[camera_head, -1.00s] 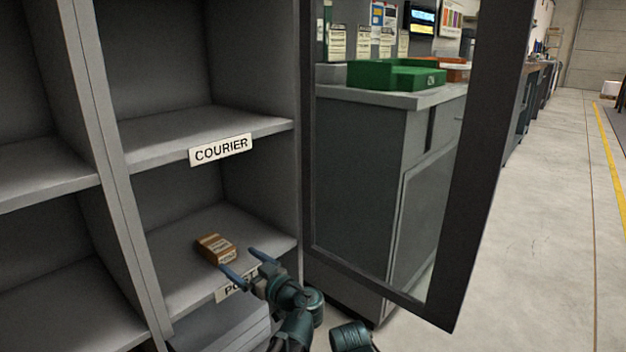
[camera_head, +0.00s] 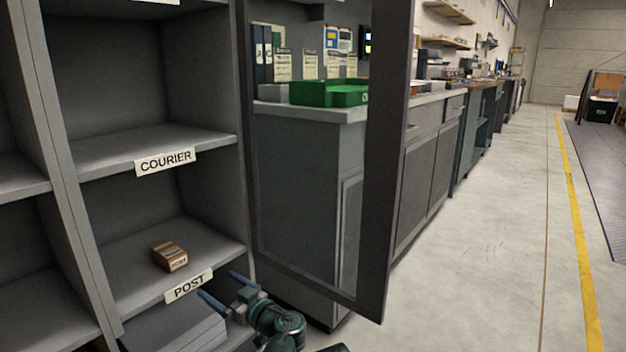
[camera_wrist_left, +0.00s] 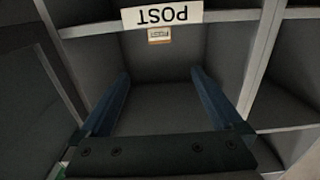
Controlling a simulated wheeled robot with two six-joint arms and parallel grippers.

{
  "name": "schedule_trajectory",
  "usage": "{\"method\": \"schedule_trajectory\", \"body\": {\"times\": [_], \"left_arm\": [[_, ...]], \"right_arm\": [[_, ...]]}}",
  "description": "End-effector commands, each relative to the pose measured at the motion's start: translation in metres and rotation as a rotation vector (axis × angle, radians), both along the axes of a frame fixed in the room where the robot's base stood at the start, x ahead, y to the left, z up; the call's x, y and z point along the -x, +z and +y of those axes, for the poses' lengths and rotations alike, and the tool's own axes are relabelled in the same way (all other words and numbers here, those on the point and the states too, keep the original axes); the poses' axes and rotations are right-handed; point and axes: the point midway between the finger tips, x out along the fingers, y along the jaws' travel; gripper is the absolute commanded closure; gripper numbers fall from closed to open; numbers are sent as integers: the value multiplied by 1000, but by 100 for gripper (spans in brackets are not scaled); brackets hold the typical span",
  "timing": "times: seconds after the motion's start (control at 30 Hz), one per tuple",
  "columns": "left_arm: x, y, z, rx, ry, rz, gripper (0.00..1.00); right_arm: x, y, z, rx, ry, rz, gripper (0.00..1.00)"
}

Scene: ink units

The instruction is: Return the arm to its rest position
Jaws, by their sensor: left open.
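My left gripper (camera_head: 226,288) is open and empty, just in front of the shelf edge by the POST label (camera_head: 188,286) in the head view. Its two blue fingers stand wide apart in the left wrist view (camera_wrist_left: 158,100), with nothing between them. A small brown box (camera_head: 169,256) with a pale label lies on the POST shelf (camera_head: 205,237), apart from the gripper. The box also shows in the left wrist view (camera_wrist_left: 159,36), beside the upside-down POST label. My right gripper is not in view.
The COURIER shelf (camera_head: 105,154) is empty above the POST shelf. A dark-framed glass door (camera_head: 384,170) stands open to the right of the shelves. Behind it, a green tray (camera_head: 325,93) sits on a grey cabinet. The floor (camera_head: 480,250) at right is clear.

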Motion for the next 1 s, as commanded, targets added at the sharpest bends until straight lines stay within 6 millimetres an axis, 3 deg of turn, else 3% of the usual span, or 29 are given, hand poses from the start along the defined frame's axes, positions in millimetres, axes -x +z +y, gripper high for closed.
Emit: {"method": "schedule_trajectory", "body": {"times": [0.37,0.67,0.83,1.0], "left_arm": [[19,-8,1,58,30,204,0],[54,-24,-11,151,3,553,0],[92,-32,-37,239,-108,890,0],[142,-36,-83,327,-352,1260,0]], "right_arm": [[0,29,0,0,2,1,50],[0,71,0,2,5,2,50],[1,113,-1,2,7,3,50],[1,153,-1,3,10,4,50]]}}
